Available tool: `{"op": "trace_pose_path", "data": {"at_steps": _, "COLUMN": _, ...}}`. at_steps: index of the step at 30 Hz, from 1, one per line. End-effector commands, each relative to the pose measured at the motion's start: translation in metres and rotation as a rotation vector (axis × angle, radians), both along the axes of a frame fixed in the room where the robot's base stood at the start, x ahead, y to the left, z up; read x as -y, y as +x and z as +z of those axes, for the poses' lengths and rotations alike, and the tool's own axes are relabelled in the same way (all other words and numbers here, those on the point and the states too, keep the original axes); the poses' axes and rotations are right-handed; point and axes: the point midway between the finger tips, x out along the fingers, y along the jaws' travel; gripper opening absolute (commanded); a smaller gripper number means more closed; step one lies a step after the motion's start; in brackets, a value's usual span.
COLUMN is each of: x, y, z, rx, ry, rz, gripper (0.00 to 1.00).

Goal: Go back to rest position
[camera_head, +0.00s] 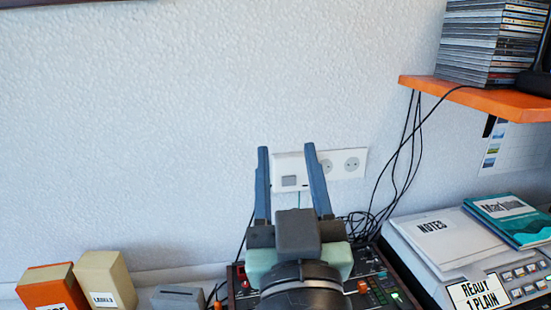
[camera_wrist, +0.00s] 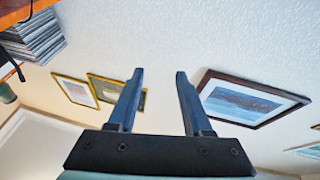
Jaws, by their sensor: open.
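My gripper (camera_head: 287,150) is raised in front of the textured white wall in the head view, with its two blue-grey fingers pointing up. The fingers are apart, and nothing is between them. In the wrist view my gripper (camera_wrist: 158,75) is also open and empty, with wall and framed pictures beyond it. My gripper and arm hide part of the equipment behind them.
An orange shelf (camera_head: 480,97) with a stack of disc cases (camera_head: 485,45) juts out at the upper right. A grey device (camera_head: 465,255) holds a notes booklet (camera_head: 437,235). An orange box (camera_head: 52,287) and a beige box (camera_head: 105,280) stand lower left. Cables hang at right.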

Motion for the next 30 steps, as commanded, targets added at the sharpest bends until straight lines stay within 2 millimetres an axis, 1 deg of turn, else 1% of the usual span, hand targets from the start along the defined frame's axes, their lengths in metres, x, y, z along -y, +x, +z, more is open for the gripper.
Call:
{"op": "trace_pose_path", "data": {"at_steps": 1, "x": -0.004, "y": -0.011, "z": 0.038, "rx": 0.091, "ry": 0.009, "rz": -0.004, "gripper": 0.5}}
{"op": "trace_pose_path", "data": {"at_steps": 2, "x": -0.005, "y": -0.017, "z": 0.055, "rx": 0.136, "ry": 0.017, "rz": -0.004, "gripper": 0.5}}
{"op": "trace_pose_path", "data": {"at_steps": 3, "x": -0.007, "y": -0.027, "z": 0.077, "rx": 0.194, "ry": 0.026, "rz": -0.006, "gripper": 0.5}}
{"op": "trace_pose_path", "data": {"at_steps": 5, "x": -0.009, "y": -0.042, "z": 0.108, "rx": 0.277, "ry": 0.04, "rz": -0.008, "gripper": 0.5}}
{"op": "trace_pose_path", "data": {"at_steps": 6, "x": -0.011, "y": -0.053, "z": 0.127, "rx": 0.331, "ry": 0.049, "rz": -0.007, "gripper": 0.5}}
{"op": "trace_pose_path", "data": {"at_steps": 8, "x": -0.013, "y": -0.072, "z": 0.154, "rx": 0.412, "ry": 0.065, "rz": -0.006, "gripper": 0.5}}
{"op": "trace_pose_path", "data": {"at_steps": 9, "x": -0.014, "y": -0.085, "z": 0.17, "rx": 0.465, "ry": 0.075, "rz": -0.004, "gripper": 0.5}}
{"op": "trace_pose_path", "data": {"at_steps": 10, "x": -0.014, "y": -0.089, "z": 0.184, "rx": 0.481, "ry": 0.081, "rz": -0.005, "gripper": 0.5}}
{"op": "trace_pose_path", "data": {"at_steps": 12, "x": -0.014, "y": -0.084, "z": 0.203, "rx": 0.462, "ry": 0.078, "rz": -0.006, "gripper": 0.5}}
{"op": "trace_pose_path", "data": {"at_steps": 17, "x": -0.014, "y": -0.083, "z": 0.242, "rx": 0.459, "ry": 0.077, "rz": -0.006, "gripper": 0.5}}
{"op": "trace_pose_path", "data": {"at_steps": 21, "x": -0.014, "y": -0.083, "z": 0.281, "rx": 0.457, "ry": 0.077, "rz": -0.006, "gripper": 0.5}}
{"op": "trace_pose_path", "data": {"at_steps": 24, "x": -0.014, "y": -0.083, "z": 0.302, "rx": 0.456, "ry": 0.076, "rz": -0.005, "gripper": 0.5}}
{"op": "trace_pose_path", "data": {"at_steps": 27, "x": -0.014, "y": -0.082, "z": 0.315, "rx": 0.456, "ry": 0.076, "rz": -0.005, "gripper": 0.5}}
{"op": "trace_pose_path", "data": {"at_steps": 30, "x": -0.014, "y": -0.082, "z": 0.32, "rx": 0.455, "ry": 0.076, "rz": -0.005, "gripper": 0.5}}
